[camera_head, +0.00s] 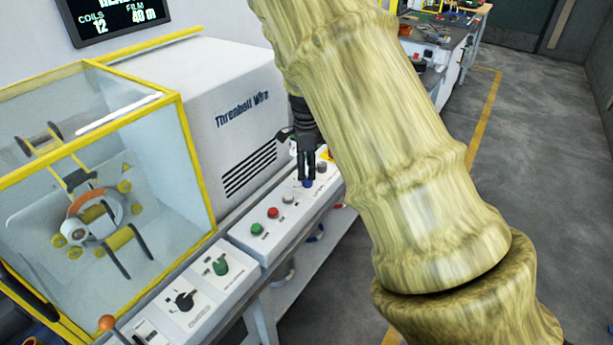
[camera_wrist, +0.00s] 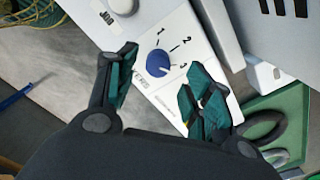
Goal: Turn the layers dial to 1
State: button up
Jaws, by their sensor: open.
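The layers dial is a round blue knob (camera_wrist: 158,63) on a white panel plate, with the numbers 1, 2 and 3 around it. A small pale mark on the knob seems to point towards the 3. In the head view the blue knob (camera_head: 307,184) shows just below my fingertips, at the far end of the control panel (camera_head: 262,245). My gripper (camera_head: 307,173) is open and points down over the knob. In the wrist view its two green-padded fingers (camera_wrist: 161,68) are on either side of the knob; whether they touch it I cannot tell.
Green (camera_head: 257,229) and red (camera_head: 272,212) buttons and a pale knob (camera_head: 288,198) sit nearer on the panel. A green switch (camera_head: 220,265) and a black dial (camera_head: 185,301) are closer still. The yellow-framed glass enclosure (camera_head: 190,160) stands left; open floor lies right.

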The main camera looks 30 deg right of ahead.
aim_at(307, 178)
jog(key=shift+s+d+f, duration=0.15)
jog(key=shift+f, duration=2.15)
jog(key=shift+c, duration=0.2)
jog(key=c, duration=1)
